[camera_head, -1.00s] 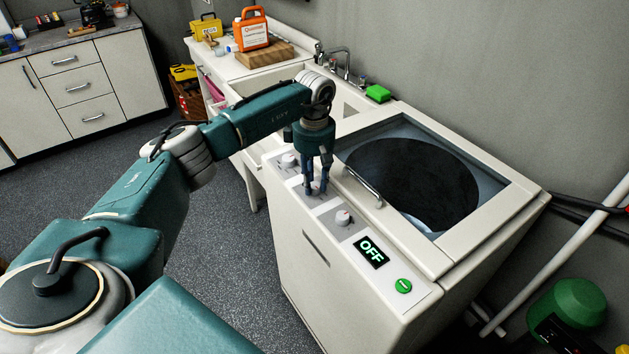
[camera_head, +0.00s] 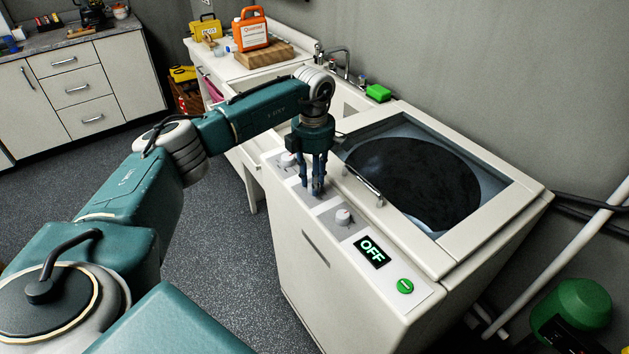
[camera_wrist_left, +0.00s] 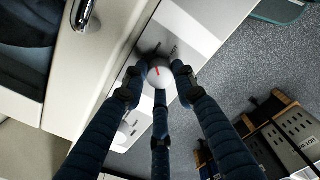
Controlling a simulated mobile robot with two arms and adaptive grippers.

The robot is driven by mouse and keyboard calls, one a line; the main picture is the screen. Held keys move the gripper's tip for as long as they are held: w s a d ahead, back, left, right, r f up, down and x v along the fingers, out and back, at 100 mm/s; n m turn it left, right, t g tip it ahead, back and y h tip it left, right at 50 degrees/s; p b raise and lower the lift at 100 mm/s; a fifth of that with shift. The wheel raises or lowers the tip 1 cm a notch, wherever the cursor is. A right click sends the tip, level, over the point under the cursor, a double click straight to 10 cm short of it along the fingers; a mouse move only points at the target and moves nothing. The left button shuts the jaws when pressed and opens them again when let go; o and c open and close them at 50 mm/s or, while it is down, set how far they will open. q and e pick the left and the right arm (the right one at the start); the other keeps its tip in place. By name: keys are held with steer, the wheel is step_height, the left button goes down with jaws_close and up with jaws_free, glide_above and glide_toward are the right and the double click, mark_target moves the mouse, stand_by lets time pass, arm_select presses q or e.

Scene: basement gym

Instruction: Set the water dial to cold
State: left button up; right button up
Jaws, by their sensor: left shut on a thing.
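The white washing machine (camera_head: 293,226) has a row of dials on its front panel. My left gripper (camera_head: 314,188) points down over the middle dial in the head view, and its fingers largely hide that dial there. Another dial (camera_head: 343,217) sits nearer the OFF display, and one more (camera_head: 287,160) is at the far end. My right gripper is out of view.
The display (camera_head: 371,252) reads OFF, with a green button (camera_head: 405,286) beside it. The lid handle (camera_head: 363,186) stands close to my left gripper. A sink counter with an orange jug (camera_head: 250,30) is behind. Open floor lies to the left.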

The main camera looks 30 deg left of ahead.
arm_select(q)
steer(key=n, duration=0.5)
steer(key=shift+a+r, duration=0.1)
steer(key=shift+a, duration=0.15)
steer(key=shift+s+n, duration=0.1)
steer(key=shift+n, duration=1.2)
steer(key=shift+d+n, duration=0.1)
steer(key=shift+n, duration=0.3)
steer(key=o, duration=1.2)
steer(key=shift+s, duration=0.15)
steer(key=shift+c, duration=0.2)
steer(key=shift+s, duration=0.1)
